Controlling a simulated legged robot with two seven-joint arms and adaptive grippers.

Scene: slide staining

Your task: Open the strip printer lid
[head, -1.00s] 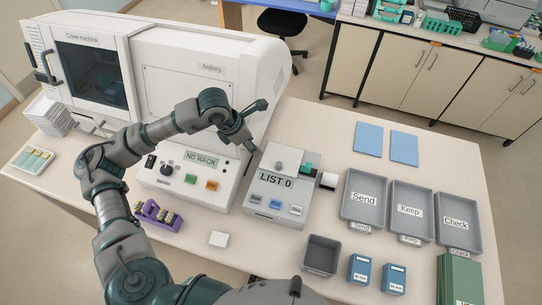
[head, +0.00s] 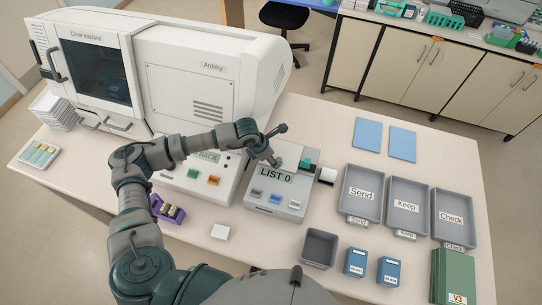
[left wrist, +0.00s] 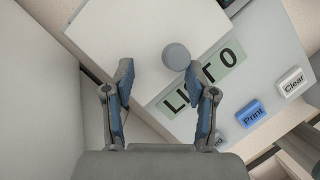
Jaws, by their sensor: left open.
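The strip printer (head: 262,206) is the pale box in the middle of the table, with a "LIST 0" display (head: 275,173) and several front buttons. Its pale lid (left wrist: 125,32) looks closed and has a round grey knob (left wrist: 176,57). My left gripper (head: 277,162) is over the printer's top, and its arm hides part of the neighbouring machine. In the left wrist view, the open, empty left gripper (left wrist: 160,78) points at the lid. The knob appears just beyond the fingertips, closer to the right-hand finger. The height gap is unclear. My right gripper is not in view.
The Ardimy machine (head: 190,75) stands behind and left. Send (head: 373,168), Keep (head: 408,184) and Check (head: 466,202) trays are to the right. A small grey bin (head: 320,249) and blue boxes (head: 355,262) stand in front.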

